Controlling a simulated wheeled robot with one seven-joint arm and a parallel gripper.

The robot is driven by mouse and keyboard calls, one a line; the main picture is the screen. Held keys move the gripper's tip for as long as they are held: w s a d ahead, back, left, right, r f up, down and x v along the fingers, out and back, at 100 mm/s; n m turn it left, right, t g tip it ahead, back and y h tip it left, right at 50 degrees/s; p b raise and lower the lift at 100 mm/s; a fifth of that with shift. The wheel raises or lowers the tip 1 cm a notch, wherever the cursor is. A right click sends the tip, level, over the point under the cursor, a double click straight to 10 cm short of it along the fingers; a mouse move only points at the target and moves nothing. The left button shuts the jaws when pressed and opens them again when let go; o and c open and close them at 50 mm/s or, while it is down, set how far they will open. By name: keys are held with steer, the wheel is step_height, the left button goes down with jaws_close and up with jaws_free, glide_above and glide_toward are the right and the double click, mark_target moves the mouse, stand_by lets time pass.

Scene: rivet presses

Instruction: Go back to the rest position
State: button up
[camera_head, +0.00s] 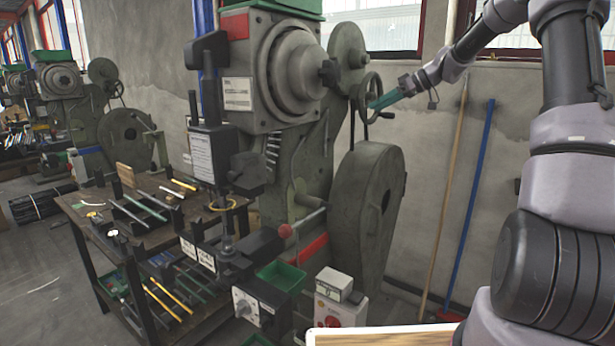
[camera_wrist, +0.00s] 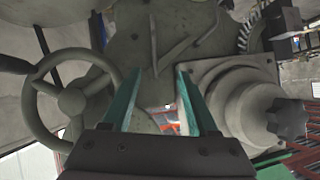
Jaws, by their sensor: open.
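My gripper (camera_head: 376,104) is at the upper right of the head view, at the end of my raised arm. Its two green fingers are apart and nothing is between them, as the wrist view (camera_wrist: 155,100) shows. In the head view it overlaps the handwheel (camera_head: 366,98) of the large green rivet press (camera_head: 318,160); I cannot tell whether they touch. In the wrist view the handwheel (camera_wrist: 72,98) is left of the fingers, and the press's round hub (camera_wrist: 240,105) is to the right.
A dark workbench (camera_head: 150,235) with tools stands left of the press. A red-buttoned control box (camera_head: 340,308) is at its foot. A wooden pole (camera_head: 445,200) and a blue pole (camera_head: 472,210) lean on the wall. A second press (camera_head: 95,115) stands far left. Floor shows at the lower left.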

steer(key=s+a+r+m+h, duration=0.1)
steer(key=s+a+r+h, duration=0.1)
steer(key=s, duration=0.4)
steer(key=s+a+r+m+h, duration=0.1)
steer(key=s+a+m, duration=0.1)
steer(key=s, duration=0.3)
steer(key=s+d+m+h, duration=0.1)
steer(key=s+m, duration=0.2)
steer(key=s, duration=0.7)
steer(key=s+d+m+t+h, duration=0.1)
steer(key=s+m, duration=0.3)
steer(key=s, duration=0.6)
steer(key=s+d+m+t+h, duration=0.1)
steer(key=s+d+m+h, duration=0.2)
steer(key=s, duration=0.8)
steer(key=shift+m, duration=0.5)
